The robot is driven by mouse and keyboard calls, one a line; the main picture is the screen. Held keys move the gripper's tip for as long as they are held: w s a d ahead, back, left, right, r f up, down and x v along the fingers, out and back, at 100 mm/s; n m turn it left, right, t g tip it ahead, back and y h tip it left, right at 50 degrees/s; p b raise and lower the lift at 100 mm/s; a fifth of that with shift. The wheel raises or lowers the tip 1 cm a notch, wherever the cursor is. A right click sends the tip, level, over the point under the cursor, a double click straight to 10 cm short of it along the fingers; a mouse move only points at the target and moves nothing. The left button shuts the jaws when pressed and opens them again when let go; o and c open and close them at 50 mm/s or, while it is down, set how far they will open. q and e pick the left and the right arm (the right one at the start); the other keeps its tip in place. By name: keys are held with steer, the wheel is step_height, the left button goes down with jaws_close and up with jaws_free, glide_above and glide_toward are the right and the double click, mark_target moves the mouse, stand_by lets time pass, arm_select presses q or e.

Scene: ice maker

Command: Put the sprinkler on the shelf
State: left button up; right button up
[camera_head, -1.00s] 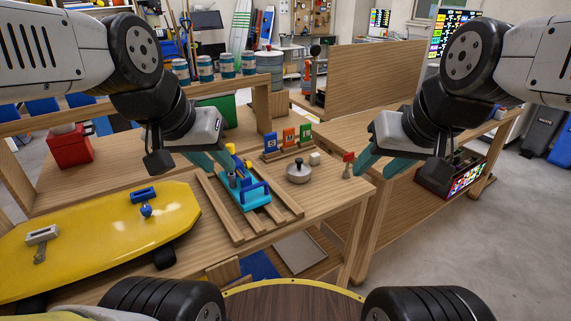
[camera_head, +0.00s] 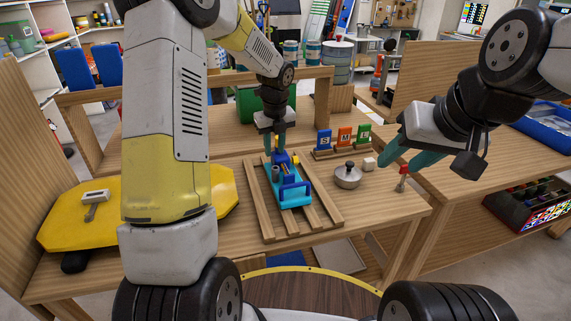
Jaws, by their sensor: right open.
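The likely sprinkler (camera_head: 290,193), a cyan base with a blue handle, rests on wooden slats (camera_head: 262,205) on the table. My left gripper (camera_head: 278,147) points down at the top of its upright blue part. The fingertips overlap that part, so I cannot tell whether they are shut on it. My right gripper (camera_head: 404,160) is open and empty, above the table's right side near a small red-topped piece (camera_head: 403,178). A raised wooden shelf (camera_head: 232,78) runs behind the table, partly hidden by my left arm.
A silver pot-like object (camera_head: 347,176) and a white cube (camera_head: 369,163) stand right of the slats. Behind are blue, orange and green cards in a holder (camera_head: 342,150). A yellow board (camera_head: 80,215) lies at left. A second wooden table (camera_head: 480,160) stands at right.

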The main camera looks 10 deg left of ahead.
mark_target(275, 167)
arm_select(q)
steer(key=shift+w+f+m, duration=0.35)
steer(key=shift+f, duration=0.25)
steer(key=shift+w+f+m, duration=0.3)
steer(key=shift+f+m, duration=0.05)
steer(key=shift+f, duration=0.25)
steer(key=f, duration=0.5)
steer(key=w+f, duration=0.1)
steer(key=f, duration=0.1)
steer(key=shift+a+f, duration=0.15)
steer(key=shift+f, duration=0.1)
jaws_close()
steer(key=shift+r, duration=0.1)
